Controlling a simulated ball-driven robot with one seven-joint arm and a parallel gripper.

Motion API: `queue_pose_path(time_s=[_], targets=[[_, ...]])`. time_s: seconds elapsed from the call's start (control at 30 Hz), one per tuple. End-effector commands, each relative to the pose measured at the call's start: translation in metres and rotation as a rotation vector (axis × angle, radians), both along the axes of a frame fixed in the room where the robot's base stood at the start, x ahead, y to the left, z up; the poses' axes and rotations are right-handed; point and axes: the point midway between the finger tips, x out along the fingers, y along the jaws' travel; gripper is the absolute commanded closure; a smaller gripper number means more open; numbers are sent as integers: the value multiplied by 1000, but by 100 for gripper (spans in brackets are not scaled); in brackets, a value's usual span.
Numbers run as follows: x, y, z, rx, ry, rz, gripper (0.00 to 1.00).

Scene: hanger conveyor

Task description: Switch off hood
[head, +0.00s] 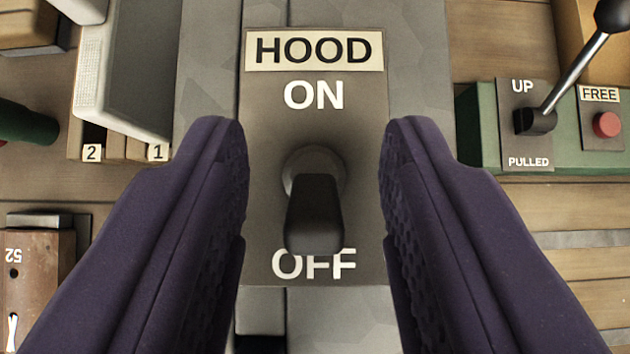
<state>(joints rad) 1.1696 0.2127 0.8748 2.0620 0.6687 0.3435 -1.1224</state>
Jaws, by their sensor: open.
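The hood switch plate (262,180) is in the middle of the head view, labelled HOOD at the top, ON below that and OFF at the bottom. Its dark toggle (314,215) leans toward the OFF word and partly covers its top edge. My gripper (315,150) is open, with one purple finger at each side of the plate. The toggle stands between the fingers, with a gap on both sides, and neither finger appears to touch it. The fingers hide parts of the plate's surroundings.
At right, a green box (477,130) carries a lever (570,75) marked UP and PULLED, and a red button (607,124) marked FREE. At left are a pale tray (140,70), blocks numbered 1 and 2, and a rusty block (40,262) marked 52.

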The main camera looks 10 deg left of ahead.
Motion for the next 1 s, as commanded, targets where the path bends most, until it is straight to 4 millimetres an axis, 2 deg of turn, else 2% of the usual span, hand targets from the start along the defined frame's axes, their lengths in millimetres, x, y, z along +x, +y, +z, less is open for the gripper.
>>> queue_pose_path(time_s=[0.17, 0.4, 0.5, 1.0], targets=[[-9, -4, 11, -2, 0, -5, 60], [-39, -9, 45, -4, 0, -4, 60], [-48, -10, 53, -3, 1, -1, 60], [-53, -10, 56, 0, 0, 0, 60]])
